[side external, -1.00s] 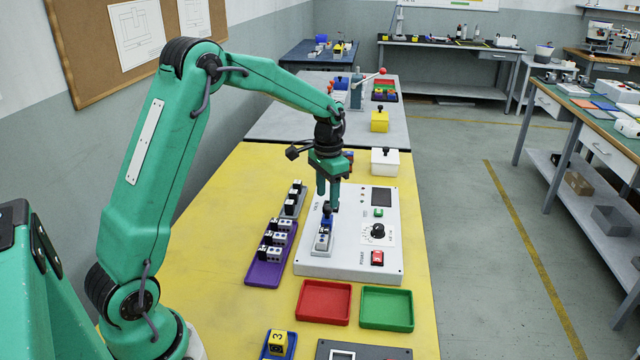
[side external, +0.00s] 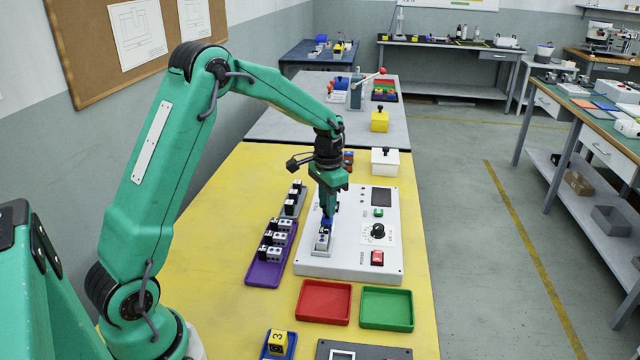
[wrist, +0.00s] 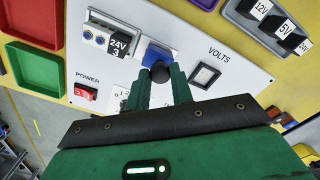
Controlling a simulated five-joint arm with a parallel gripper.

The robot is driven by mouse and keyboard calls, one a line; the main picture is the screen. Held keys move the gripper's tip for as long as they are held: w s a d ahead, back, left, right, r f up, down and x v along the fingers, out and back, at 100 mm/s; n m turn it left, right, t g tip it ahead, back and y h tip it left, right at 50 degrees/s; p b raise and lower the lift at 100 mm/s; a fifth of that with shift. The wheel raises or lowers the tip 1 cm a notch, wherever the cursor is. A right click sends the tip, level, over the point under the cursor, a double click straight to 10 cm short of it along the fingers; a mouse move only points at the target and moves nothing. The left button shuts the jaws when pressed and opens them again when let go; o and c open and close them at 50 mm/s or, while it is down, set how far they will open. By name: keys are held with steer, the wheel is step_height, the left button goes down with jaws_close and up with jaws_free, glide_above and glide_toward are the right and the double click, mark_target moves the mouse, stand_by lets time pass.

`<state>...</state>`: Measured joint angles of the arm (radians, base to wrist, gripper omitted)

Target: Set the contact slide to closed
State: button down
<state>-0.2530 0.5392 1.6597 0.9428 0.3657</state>
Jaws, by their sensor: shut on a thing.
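The contact slide is a blue block (wrist: 157,54) with a black knob (wrist: 160,73), on a light metal track on the white panel (side external: 345,265). In the side view the blue slide (side external: 326,223) shows just below my fingers. My gripper (side external: 328,213) is low over the panel; in the wrist view its two green fingers (wrist: 160,80) are shut on the black knob. A module marked 24V 3 (wrist: 119,45) sits in the track beside the blue block, with two blue-ringed sockets at its other side. I cannot tell whether the block touches the module.
The panel carries a red power switch (side external: 377,258), a black dial (side external: 378,231) and a VOLTS display (wrist: 205,75). A purple tray (side external: 262,278) with modules lies left of the panel. Empty red (side external: 323,302) and green (side external: 387,308) trays lie in front.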

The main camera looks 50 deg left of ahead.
steer(key=shift+s+d, duration=1.05)
steer(key=shift+d, duration=0.05)
steer(key=c, duration=1.2)
jaws_free()
steer(key=shift+r, duration=0.15)
step_height(320, 180, up, 8)
steer(key=shift+f, duration=0.2)
